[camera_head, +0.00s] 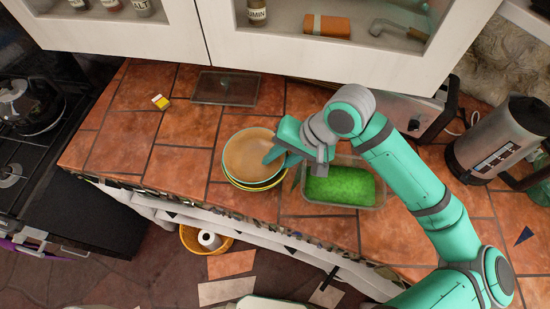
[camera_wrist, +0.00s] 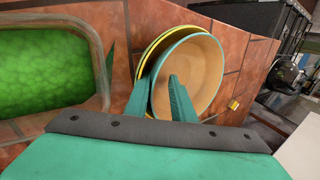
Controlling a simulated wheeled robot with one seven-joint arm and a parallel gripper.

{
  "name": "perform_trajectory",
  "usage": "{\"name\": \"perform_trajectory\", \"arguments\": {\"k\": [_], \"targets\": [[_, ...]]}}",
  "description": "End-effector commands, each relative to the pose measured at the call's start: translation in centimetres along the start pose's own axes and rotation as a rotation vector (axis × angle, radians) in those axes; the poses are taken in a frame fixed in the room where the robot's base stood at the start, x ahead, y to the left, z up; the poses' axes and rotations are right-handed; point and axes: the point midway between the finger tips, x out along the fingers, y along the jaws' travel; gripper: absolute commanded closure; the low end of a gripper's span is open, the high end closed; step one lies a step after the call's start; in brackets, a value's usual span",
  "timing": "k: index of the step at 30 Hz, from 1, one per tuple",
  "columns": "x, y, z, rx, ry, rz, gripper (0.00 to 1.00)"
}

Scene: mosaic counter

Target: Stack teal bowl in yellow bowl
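The teal bowl (camera_head: 248,155), with a teal rim and tan inside, sits in the yellow bowl (camera_head: 257,187) on the tiled counter. It looks slightly offset, and the yellow rim shows below it. In the wrist view the teal bowl (camera_wrist: 200,72) covers most of the yellow bowl (camera_wrist: 150,52), whose rim shows along the left edge. My gripper (camera_head: 282,167) is at the bowls' right side. Its fingers, also in the wrist view (camera_wrist: 158,82), stand apart, one over the teal bowl's inside and one outside its rim. The contact between the bowls is hidden.
A clear container with green contents (camera_head: 341,186) stands close to the right of the bowls. A dark flat board (camera_head: 226,89) and a small yellow-white item (camera_head: 160,101) lie behind. The counter's front edge is just below the bowls. The counter left of them is clear.

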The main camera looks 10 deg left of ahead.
Motion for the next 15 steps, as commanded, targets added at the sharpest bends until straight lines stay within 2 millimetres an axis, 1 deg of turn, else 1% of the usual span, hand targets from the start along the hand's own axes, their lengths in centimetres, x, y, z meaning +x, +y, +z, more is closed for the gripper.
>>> {"name": "perform_trajectory", "arguments": {"k": [1, 9, 15], "targets": [[-1.0, 0.1, -0.1, 0.001, 0.006, 0.002, 0.77], [-6.5, 0.1, -0.2, 0.002, 0.012, -0.001, 0.77], [-9.6, 0.1, -0.2, 0.003, 0.012, -0.003, 0.77]]}}
